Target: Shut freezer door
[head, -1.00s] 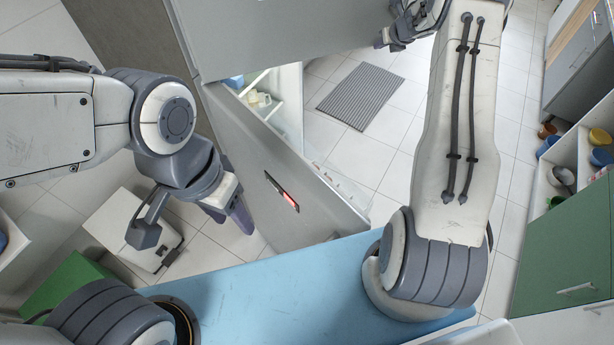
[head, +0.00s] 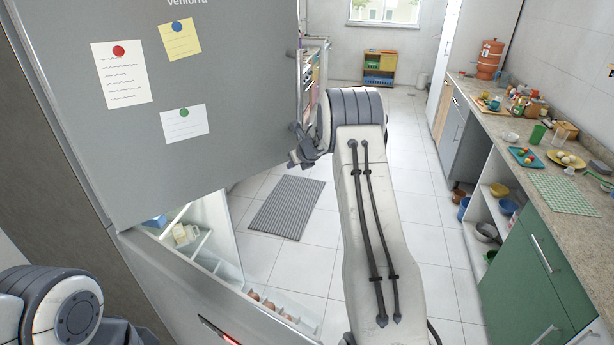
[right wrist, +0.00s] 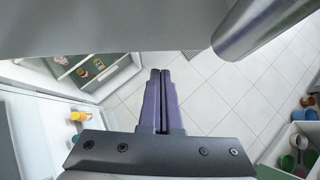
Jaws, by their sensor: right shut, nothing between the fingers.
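A grey upper fridge door (head: 215,65) with pinned notes stands swung out in the head view; its lower part also shows in the right wrist view (right wrist: 110,25). A round metal handle bar (right wrist: 262,22) is at its upper right there. Below, a lower grey door (head: 165,285) stands open, with inner shelves (head: 195,240) showing. I cannot tell which door is the freezer's. My right gripper (head: 302,150) is beside the upper door's right edge. Its purple fingers (right wrist: 161,85) are together and empty; contact with the door is not clear.
A counter (head: 545,180) with dishes and green cabinets (head: 515,265) lines the right side. A grey striped mat (head: 287,207) lies on the tiled floor (head: 405,115). The floor beyond the mat is clear.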

